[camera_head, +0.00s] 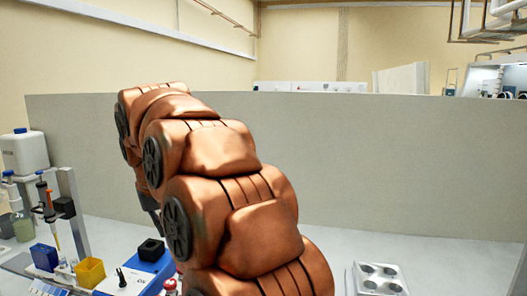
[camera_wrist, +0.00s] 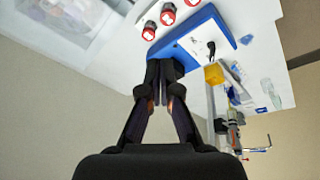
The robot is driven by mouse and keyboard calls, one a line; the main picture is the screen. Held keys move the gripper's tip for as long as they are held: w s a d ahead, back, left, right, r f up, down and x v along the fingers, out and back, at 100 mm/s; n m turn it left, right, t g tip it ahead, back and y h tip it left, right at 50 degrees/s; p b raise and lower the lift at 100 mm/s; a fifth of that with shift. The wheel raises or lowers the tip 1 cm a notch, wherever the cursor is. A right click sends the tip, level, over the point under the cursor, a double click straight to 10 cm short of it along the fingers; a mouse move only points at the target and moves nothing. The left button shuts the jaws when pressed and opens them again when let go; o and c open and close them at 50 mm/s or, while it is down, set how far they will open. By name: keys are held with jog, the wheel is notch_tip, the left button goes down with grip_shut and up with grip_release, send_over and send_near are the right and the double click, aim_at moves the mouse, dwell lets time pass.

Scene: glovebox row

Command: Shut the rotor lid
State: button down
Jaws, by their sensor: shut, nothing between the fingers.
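My gripper (camera_wrist: 165,72) shows in the wrist view with its black fingers together and nothing between them. Its tips overlap the near edge of a blue-and-white device (camera_wrist: 195,40); I cannot tell whether they touch it. The same device stands on the bench at the lower left of the head view (camera_head: 140,278), with a black block on top. My orange arm covers the middle of the head view, and my gripper does not show there. I cannot clearly make out a rotor lid in either view.
Red-capped bottles (camera_wrist: 150,31) stand beside the device. A yellow box (camera_head: 90,272), a blue box (camera_head: 44,257) and a pipette stand (camera_head: 70,205) are at left. A metal tray with round wells (camera_head: 380,280) lies at right. A grey panel (camera_head: 400,160) backs the bench.

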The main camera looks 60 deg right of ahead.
jog(key=w+d+r+m+t+h+p, duration=0.1)
jog(key=w+d+r+m, duration=0.1)
jog(key=d+r, duration=0.5)
jog(key=w+d+r+m+h+p, duration=0.15)
jog(key=d+r, duration=0.25)
jog(key=d, duration=0.7)
jog(key=s+d+r+m+h+p, duration=0.1)
jog(key=s+d+r+m, duration=0.2)
jog(key=d, duration=0.5)
jog(key=s+d+r+m+h, duration=0.2)
jog(key=s+d+r+m, duration=0.15)
jog(key=d, duration=0.45)
jog(key=s+x, duration=0.1)
jog(key=x, duration=0.9)
jog(key=shift+g, duration=0.3)
jog(key=shift+s+a+f+b, duration=0.2)
jog(key=shift+a+f+b, duration=0.05)
jog(key=shift+a+b, duration=0.45)
jog(key=shift+s+a+f+b, duration=0.25)
jog(key=shift+a+b, duration=0.35)
jog(key=shift+b, duration=0.2)
jog(key=shift+s+a+f+b, duration=0.15)
jog(key=shift+a+f+b, duration=0.1)
jog(key=shift+a+b, duration=0.5)
jog(key=shift+a+f+b, duration=0.1)
jog(key=shift+f+b, duration=0.05)
jog(key=shift+b, duration=0.65)
